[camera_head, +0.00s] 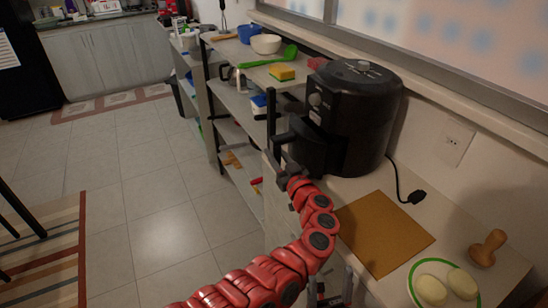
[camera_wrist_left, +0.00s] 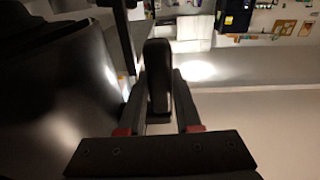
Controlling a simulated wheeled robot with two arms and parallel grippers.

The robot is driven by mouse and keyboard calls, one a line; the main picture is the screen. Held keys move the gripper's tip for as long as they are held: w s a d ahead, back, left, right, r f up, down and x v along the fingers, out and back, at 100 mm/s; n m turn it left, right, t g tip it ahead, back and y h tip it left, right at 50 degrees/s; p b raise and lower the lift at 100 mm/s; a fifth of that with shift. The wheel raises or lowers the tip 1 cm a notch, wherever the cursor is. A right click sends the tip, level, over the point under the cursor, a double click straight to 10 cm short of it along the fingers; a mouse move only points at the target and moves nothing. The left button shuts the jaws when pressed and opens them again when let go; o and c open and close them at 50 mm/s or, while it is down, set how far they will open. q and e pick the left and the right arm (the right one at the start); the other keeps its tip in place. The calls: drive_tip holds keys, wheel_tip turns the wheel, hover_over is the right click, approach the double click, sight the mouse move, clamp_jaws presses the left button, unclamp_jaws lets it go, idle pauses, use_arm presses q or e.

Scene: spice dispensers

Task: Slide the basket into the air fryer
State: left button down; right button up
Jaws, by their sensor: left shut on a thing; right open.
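The black air fryer (camera_head: 358,105) stands on the counter by the wall. Its basket (camera_head: 308,152) shows at the fryer's lower front, with the handle (camera_head: 285,136) pointing out to the left. How far the basket is in I cannot tell. My left gripper (camera_head: 283,165) is at the handle, shut on it. In the left wrist view the dark handle (camera_wrist_left: 159,75) stands between the two fingers of the left gripper (camera_wrist_left: 160,100), and a large dark surface fills the left side. My right gripper (camera_head: 338,290) shows partly at the bottom edge, open and away from the fryer.
A brown board (camera_head: 384,234), a green-rimmed plate (camera_head: 418,292) with pale rounded items and a wooden tool (camera_head: 487,248) lie on the counter. A power cord (camera_head: 405,194) lies right of the fryer. Shelves (camera_head: 235,100) with kitchenware stand behind.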

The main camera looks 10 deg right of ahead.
use_arm(q)
drive_tip(key=shift+w+d+r, duration=0.15)
drive_tip(key=shift+d+r, duration=0.05)
drive_tip(key=shift+d, duration=0.35)
drive_tip(key=shift+s+a+p, duration=0.3)
drive_tip(key=shift+a+p, duration=0.35)
drive_tip(key=shift+a, duration=0.15)
drive_tip(key=shift+a+f, duration=0.15)
